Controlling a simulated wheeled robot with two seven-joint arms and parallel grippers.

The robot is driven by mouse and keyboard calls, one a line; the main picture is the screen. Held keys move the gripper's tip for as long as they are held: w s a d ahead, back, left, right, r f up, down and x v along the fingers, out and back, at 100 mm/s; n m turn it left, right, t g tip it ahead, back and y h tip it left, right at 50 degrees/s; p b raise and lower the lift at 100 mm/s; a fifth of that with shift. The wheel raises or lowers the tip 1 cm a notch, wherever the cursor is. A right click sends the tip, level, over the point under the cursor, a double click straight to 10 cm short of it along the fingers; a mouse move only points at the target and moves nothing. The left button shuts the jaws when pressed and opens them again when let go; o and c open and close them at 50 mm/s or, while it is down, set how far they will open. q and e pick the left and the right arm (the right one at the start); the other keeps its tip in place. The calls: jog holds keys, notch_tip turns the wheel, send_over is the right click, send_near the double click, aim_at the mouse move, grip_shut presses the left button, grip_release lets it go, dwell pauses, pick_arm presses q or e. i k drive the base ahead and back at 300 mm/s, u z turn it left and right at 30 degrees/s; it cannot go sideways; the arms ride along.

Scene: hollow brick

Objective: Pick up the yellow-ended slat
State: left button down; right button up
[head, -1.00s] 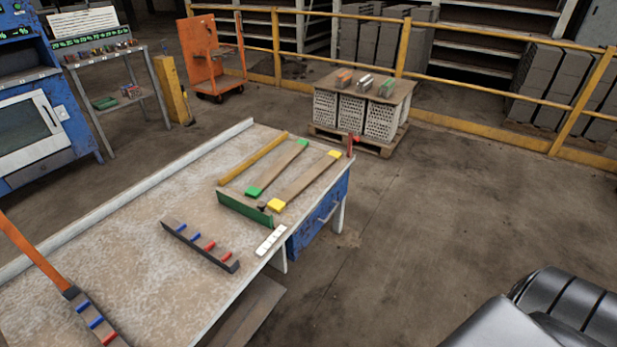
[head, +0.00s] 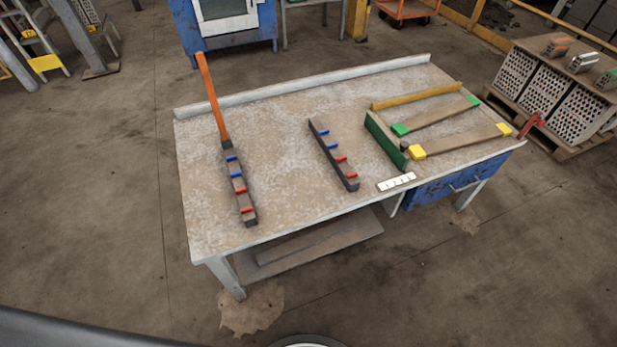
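The yellow-ended slat (head: 462,140) lies on the right part of the workbench (head: 270,132), a brown strip with a yellow block at each end. Its near end is close to the green board (head: 385,138) and a small dark piece. A green-ended slat (head: 437,116) lies just behind it, apart from it. Neither gripper shows in the head view.
A yellow bar (head: 416,95) lies behind the slats. Two dark racks with blue and red pegs (head: 333,157) (head: 240,191) lie left of them, one by an orange bar (head: 212,98). A white numbered strip (head: 396,182) is at the front edge. A red clamp-like piece (head: 530,125) is at the right corner.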

aim_at(423, 150)
jog(key=z, duration=2)
jog(key=i, duration=2.65)
jog(key=u, duration=2.8)
